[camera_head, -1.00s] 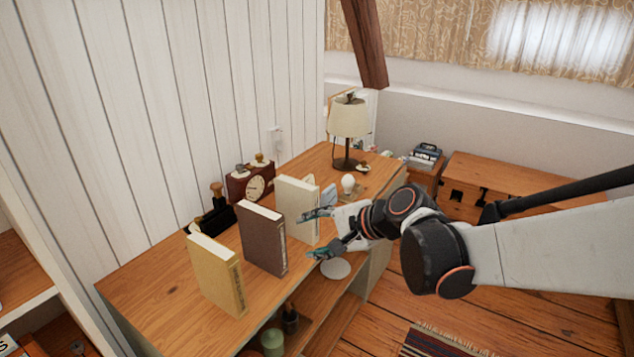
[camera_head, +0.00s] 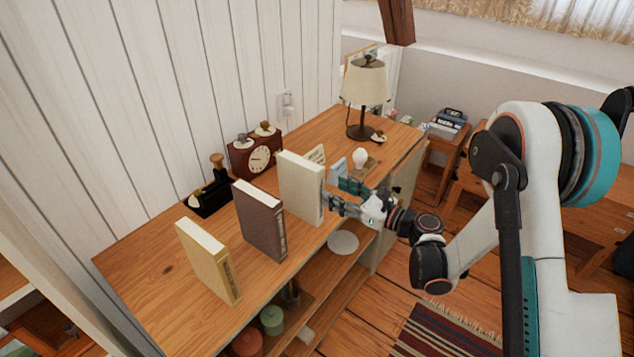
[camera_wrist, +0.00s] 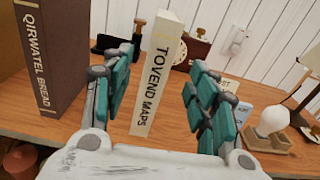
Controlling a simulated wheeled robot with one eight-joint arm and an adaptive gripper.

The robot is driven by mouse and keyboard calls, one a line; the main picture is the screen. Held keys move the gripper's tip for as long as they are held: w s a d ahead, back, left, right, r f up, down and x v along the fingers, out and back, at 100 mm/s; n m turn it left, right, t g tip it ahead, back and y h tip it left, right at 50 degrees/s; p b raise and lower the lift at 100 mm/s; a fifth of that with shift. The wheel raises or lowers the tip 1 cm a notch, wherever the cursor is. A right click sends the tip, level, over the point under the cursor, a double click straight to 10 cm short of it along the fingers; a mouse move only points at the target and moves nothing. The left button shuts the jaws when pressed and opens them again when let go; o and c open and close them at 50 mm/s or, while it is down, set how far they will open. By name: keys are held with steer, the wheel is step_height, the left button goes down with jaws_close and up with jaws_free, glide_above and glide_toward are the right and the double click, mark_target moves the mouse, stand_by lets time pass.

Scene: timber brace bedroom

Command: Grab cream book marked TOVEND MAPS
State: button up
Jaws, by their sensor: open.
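The cream book marked TOVEND MAPS (camera_wrist: 155,75) stands upright on the wooden shelf top, its spine facing my wrist camera. In the head view it is the pale book (camera_head: 301,188), the rightmost of three standing books. My gripper (camera_wrist: 165,95) is open, with teal finger pads on either side of the spine in the wrist view. In the head view my gripper (camera_head: 342,190) is at the book's right side, close to its spine edge. Whether the pads touch the covers cannot be told.
A brown book marked QIRWATEL BREAD (camera_wrist: 52,55) stands to the left, and a tan book (camera_head: 208,262) beyond it. A clock (camera_head: 256,155), black stapler-like object (camera_head: 208,195), bulb (camera_head: 360,158) and lamp (camera_head: 365,85) stand nearby. The shelf top's left front is clear.

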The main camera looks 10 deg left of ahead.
mark_target(300, 175)
steer(key=shift+w+a+f, duration=0.2)
steer(key=shift+w+f, duration=0.05)
steer(key=b+x, duration=0.2)
steer(key=x, duration=0.6)
steer(key=shift+r, duration=0.1)
steer(key=b+x, duration=0.1)
steer(key=x, duration=0.1)
steer(key=b+x, duration=0.1)
steer(key=x, duration=0.1)
steer(key=shift+s+a, duration=0.2)
steer(key=shift+w+a, duration=0.2)
steer(key=shift+a, duration=0.25)
jaws_close()
